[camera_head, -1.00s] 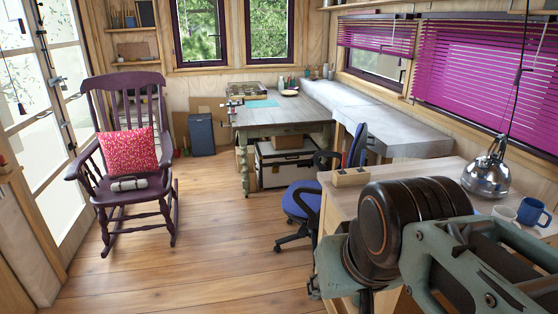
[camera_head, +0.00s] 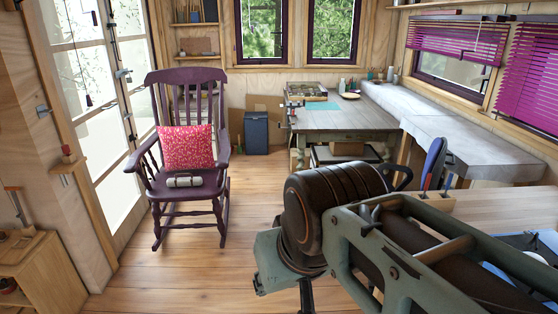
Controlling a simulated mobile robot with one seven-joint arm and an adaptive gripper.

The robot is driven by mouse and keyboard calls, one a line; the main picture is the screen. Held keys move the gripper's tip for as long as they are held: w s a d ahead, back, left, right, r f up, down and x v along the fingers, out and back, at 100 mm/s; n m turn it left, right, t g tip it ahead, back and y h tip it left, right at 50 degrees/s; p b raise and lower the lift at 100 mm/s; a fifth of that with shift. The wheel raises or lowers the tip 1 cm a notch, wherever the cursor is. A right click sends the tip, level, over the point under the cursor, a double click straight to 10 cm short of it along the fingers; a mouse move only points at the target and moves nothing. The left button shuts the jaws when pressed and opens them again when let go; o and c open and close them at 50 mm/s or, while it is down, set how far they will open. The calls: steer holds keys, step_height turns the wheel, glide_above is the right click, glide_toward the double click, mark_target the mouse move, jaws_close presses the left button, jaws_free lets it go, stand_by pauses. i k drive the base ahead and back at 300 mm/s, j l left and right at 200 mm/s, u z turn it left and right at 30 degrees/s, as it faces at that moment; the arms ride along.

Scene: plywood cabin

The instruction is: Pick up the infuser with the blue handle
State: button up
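I cannot make out an infuser with a blue handle for certain. A small upright blue piece (camera_head: 447,182) and a small upright red piece (camera_head: 427,182) show at the far edge of the light wooden worktop (camera_head: 500,203), just beyond my arm. My arm fills the lower middle and right of the head view. Its gripper fingers do not show.
A purple rocking chair (camera_head: 185,200) with a pink cushion (camera_head: 187,147) stands left. A blue container (camera_head: 535,245) shows at lower right behind my arm. A low wooden cabinet (camera_head: 50,275) is at lower left. A grey table (camera_head: 335,117) is farther back. Wooden floor lies clear between.

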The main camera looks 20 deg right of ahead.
mark_target(451, 176)
steer(key=i+j+z, duration=0.15)
steer(key=i, duration=0.4)
steer(key=i+z, duration=0.1)
steer(key=i, duration=0.45)
steer(key=i+z, duration=0.45)
steer(key=i+j+z, duration=0.1)
steer(key=i+z, duration=0.2)
steer(key=z, duration=0.2)
steer(key=i+z, duration=0.2)
steer(key=z, duration=0.15)
steer(key=i+z, duration=0.15)
steer(key=z, duration=0.25)
steer(key=i+j+z, duration=0.1)
steer(key=z, duration=0.25)
steer(key=i+j+z, duration=0.15)
steer(key=i+z, duration=0.25)
steer(key=i+j+z, duration=0.35)
steer(key=k+l, duration=0.05)
steer(key=l, duration=0.05)
